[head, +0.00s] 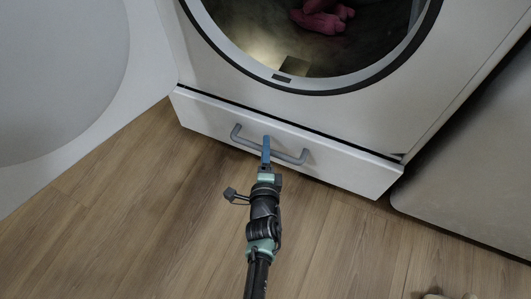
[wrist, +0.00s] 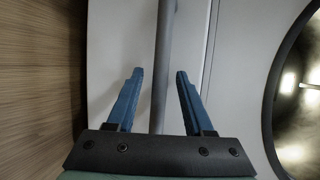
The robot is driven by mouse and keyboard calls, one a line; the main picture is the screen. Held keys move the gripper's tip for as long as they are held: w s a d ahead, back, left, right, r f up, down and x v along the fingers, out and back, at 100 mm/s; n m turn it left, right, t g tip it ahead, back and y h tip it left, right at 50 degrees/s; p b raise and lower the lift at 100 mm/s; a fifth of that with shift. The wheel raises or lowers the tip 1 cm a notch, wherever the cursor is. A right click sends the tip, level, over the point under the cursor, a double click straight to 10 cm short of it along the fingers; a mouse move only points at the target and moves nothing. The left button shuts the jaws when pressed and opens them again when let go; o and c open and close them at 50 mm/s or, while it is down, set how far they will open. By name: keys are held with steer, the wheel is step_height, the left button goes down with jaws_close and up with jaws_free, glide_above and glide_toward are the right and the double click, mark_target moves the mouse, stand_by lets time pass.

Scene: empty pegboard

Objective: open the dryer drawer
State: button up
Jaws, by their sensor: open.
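The dryer drawer (head: 345,167) is the white panel at the foot of the dryer, with a dark line along its top edge. Its grey bar handle (head: 290,155) runs across the front of the drawer. My gripper (head: 266,143) is at the middle of the handle. In the wrist view, my gripper (wrist: 159,73) has its two blue fingers apart, with the handle (wrist: 164,50) passing between them. Neither finger visibly presses on the bar. The drawer front (wrist: 115,40) lies behind the fingers, and the drawer's inside is hidden.
The dryer (head: 420,75) stands above the drawer, with a round opening (head: 310,90) showing red cloth inside. A white door-like panel (head: 60,85) stands at left. Another pale appliance (head: 475,165) stands at right. The wooden floor (head: 140,225) before the drawer is clear.

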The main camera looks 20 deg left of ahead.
steer(key=shift+w+a, duration=0.1)
steer(key=shift+w, duration=0.1)
jaws_close()
stand_by(1.4)
